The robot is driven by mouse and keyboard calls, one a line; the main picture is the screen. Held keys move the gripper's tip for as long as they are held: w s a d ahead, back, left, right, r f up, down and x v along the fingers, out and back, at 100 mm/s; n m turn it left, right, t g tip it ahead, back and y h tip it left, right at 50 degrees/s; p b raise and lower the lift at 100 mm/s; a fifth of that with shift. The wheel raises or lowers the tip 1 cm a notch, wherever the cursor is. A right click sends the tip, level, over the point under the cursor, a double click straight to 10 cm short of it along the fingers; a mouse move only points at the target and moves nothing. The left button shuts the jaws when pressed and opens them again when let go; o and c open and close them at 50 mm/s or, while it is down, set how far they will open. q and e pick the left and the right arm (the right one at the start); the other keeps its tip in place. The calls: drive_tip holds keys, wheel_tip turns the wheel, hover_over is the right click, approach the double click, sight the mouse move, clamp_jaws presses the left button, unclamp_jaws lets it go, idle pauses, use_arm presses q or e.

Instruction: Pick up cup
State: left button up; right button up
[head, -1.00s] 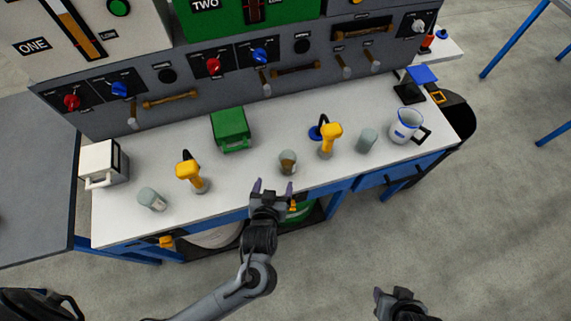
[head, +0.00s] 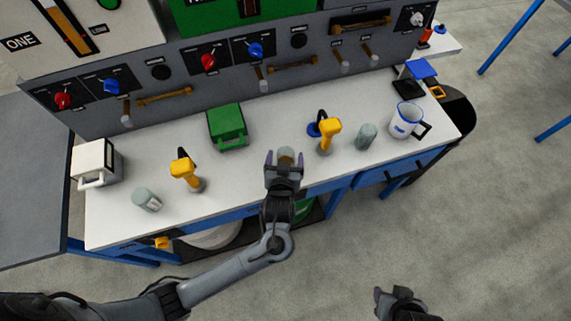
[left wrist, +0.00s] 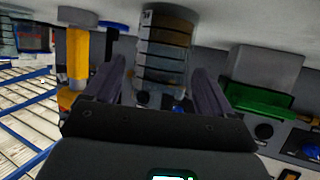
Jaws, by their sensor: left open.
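A small grey-green cup (head: 286,153) stands near the front edge of the white worktop, partly hidden behind my left gripper (head: 284,160). The left gripper is open, with its fingers on either side of the cup. In the left wrist view the cup (left wrist: 165,50) shows with dark bands and a brownish part, between the two spread fingertips (left wrist: 158,85); I cannot tell whether they touch it. Similar grey-green cups stand at the left (head: 147,199) and right (head: 366,136). My right gripper (head: 392,296) is low in the head view, away from the worktop; its jaw state is unclear.
Two yellow-headed taps (head: 184,170) (head: 328,132) stand on the worktop (head: 240,182), one close right of the cup. A green box (head: 228,126) is behind left, a white box (head: 97,163) far left, and a white-and-blue mug (head: 406,121) right. A control panel (head: 180,76) stands behind.

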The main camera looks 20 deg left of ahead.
use_arm(q)
drive_tip(key=shift+x, duration=1.4)
drive_tip(key=shift+r, duration=0.1)
drive_tip(key=c, duration=1.1)
drive_tip(key=shift+r, duration=0.15)
